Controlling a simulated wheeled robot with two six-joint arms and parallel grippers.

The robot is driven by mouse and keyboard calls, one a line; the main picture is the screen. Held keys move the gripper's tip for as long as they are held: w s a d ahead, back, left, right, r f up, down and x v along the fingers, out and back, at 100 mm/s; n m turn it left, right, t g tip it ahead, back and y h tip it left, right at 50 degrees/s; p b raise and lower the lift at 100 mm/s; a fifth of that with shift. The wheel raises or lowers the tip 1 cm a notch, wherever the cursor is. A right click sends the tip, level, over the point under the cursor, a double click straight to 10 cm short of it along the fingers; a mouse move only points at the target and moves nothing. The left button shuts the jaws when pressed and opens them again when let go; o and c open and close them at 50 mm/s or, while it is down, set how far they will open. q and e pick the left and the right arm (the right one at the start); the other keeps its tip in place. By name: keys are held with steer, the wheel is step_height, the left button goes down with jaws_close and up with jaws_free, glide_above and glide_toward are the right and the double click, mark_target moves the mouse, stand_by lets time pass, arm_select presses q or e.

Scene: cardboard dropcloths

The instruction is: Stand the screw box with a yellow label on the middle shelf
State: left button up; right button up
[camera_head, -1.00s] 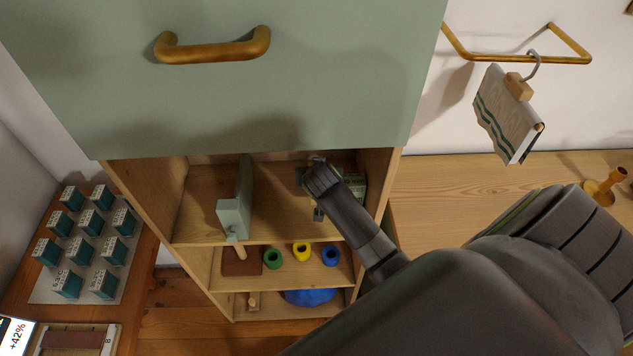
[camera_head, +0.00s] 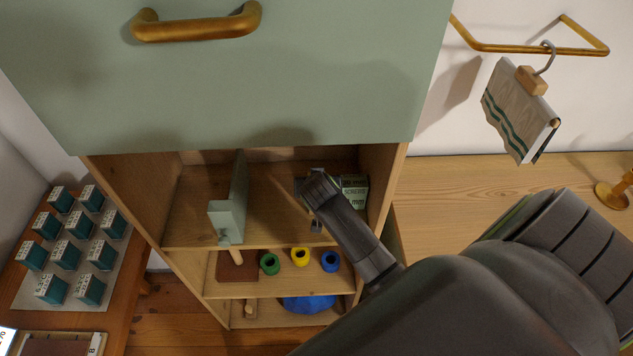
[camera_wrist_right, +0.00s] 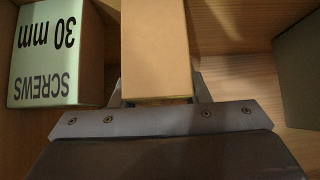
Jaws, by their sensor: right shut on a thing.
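My right gripper (camera_head: 308,204) reaches into the upper open compartment of a wooden cabinet. In the right wrist view it is shut on a plain brown cardboard box (camera_wrist_right: 155,45), held between its fingers. No yellow label shows on the faces in view, and my gripper mostly hides this box in the head view. A second box with a pale green label reading "SCREWS 30 mm" (camera_wrist_right: 47,55) stands to its left in the wrist view, apart from it. In the head view that box (camera_head: 355,192) is right of my gripper. My left gripper is not in view.
A grey-green divider (camera_head: 230,215) stands left of my gripper on the compartment floor (camera_head: 185,225). Green (camera_head: 269,263), yellow (camera_head: 300,257) and blue (camera_head: 330,261) rings sit on the shelf below. A green front with a handle (camera_head: 198,25) overhangs the opening.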

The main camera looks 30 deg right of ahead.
steer(key=o, duration=1)
steer(key=shift+f, duration=0.1)
steer(key=shift+c, duration=0.2)
steer(key=shift+o, duration=0.7)
steer(key=shift+d+f, duration=0.1)
steer(key=shift+r, duration=0.35)
steer(key=shift+s+a+r, duration=0.1)
steer(key=shift+s+a, duration=0.05)
steer(key=shift+a, duration=0.05)
steer(key=b+v, duration=0.1)
steer(key=v, duration=1)
steer(key=shift+s+r, duration=0.15)
